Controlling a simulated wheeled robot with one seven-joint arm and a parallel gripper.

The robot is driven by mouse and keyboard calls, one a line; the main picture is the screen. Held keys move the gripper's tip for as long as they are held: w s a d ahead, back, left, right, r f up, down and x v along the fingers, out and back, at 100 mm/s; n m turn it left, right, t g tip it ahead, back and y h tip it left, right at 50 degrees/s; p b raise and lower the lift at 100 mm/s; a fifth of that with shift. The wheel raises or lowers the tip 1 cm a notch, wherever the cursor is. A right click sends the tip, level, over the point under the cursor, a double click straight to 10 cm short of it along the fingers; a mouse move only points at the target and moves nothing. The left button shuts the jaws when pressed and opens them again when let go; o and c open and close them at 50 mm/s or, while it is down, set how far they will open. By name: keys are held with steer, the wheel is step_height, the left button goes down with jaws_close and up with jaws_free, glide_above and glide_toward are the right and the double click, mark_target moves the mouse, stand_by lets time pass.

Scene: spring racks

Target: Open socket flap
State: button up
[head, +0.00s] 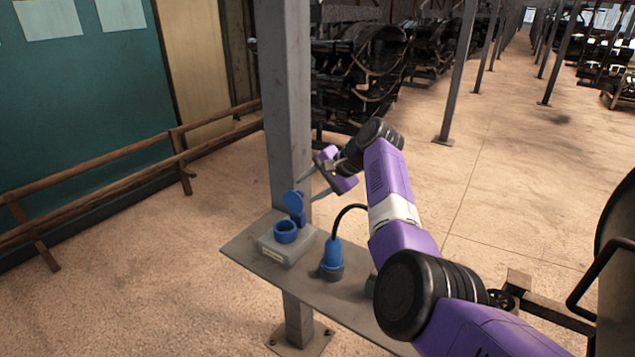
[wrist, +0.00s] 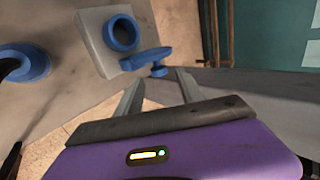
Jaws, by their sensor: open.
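A grey socket box (head: 269,247) sits on a grey shelf by a steel post, with a round blue socket (head: 286,232) on top. The blue flap (head: 295,207) stands raised at the socket's back edge, and the round opening is uncovered. In the wrist view the socket (wrist: 122,32) shows its dark open hole, and the flap (wrist: 150,60) sticks out to its side. My gripper (head: 308,193) is open at the flap's height, close behind it. In the wrist view the fingers (wrist: 160,85) are spread just below the flap's end; whether they touch it, I cannot tell.
A blue plug (head: 332,256) with a black cable stands on the shelf (head: 355,300) right of the box. The steel post (head: 288,100) rises close behind the socket and my gripper. A wooden rail (head: 90,165) runs along the left; open floor lies right.

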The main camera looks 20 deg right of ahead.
steer(key=shift+v, duration=1.6)
